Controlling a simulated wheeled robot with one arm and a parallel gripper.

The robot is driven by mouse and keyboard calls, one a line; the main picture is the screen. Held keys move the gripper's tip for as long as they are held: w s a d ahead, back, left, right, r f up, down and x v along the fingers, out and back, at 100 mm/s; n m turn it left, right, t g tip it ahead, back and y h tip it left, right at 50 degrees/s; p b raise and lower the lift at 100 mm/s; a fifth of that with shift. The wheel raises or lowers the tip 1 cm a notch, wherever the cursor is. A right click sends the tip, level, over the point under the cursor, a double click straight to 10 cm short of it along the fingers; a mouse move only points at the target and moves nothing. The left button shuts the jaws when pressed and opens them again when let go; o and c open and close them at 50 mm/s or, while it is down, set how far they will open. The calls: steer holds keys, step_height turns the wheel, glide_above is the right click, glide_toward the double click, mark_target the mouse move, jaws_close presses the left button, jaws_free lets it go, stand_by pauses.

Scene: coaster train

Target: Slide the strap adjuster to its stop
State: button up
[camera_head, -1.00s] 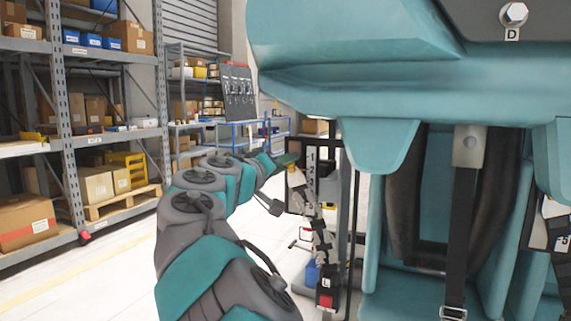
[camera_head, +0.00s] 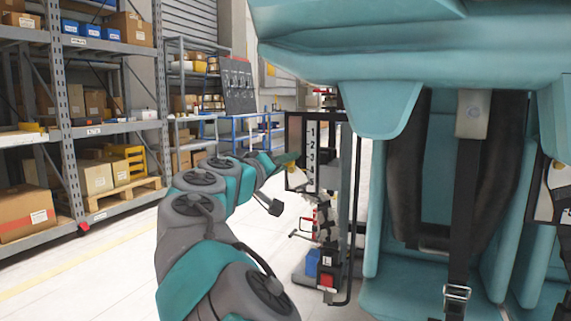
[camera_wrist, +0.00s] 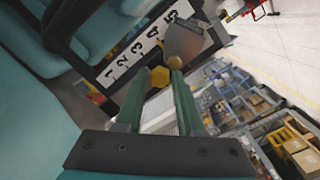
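A numbered scale plate (camera_head: 311,145) in a dark frame stands left of the teal seat; its figures 1 to 5 show in the wrist view (camera_wrist: 145,47). A grey plate-like piece (camera_wrist: 186,38), perhaps the strap adjuster, lies by the 4 and 5 end. A yellow hexagonal knob (camera_wrist: 159,77) and a second yellow-brown rounded part (camera_wrist: 175,62) are near my fingertips. My gripper (camera_wrist: 158,80) has two green fingers apart, with the knob between or just beyond their tips; contact is unclear. In the head view my gripper (camera_head: 288,158) is small at the frame's left edge.
The teal seat (camera_head: 385,105) with a black strap and metal buckle (camera_head: 457,292) fills the right. Shelving (camera_head: 66,150) with boxes stands far left.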

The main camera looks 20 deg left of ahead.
steer(key=o, duration=0.4)
steer(key=shift+c, duration=0.2)
steer(key=shift+s, duration=0.1)
steer(key=s+a, duration=0.1)
steer(key=s, duration=0.6)
steer(key=shift+s+a, duration=0.2)
steer(key=shift+a, duration=0.05)
steer(key=shift+d, duration=0.1)
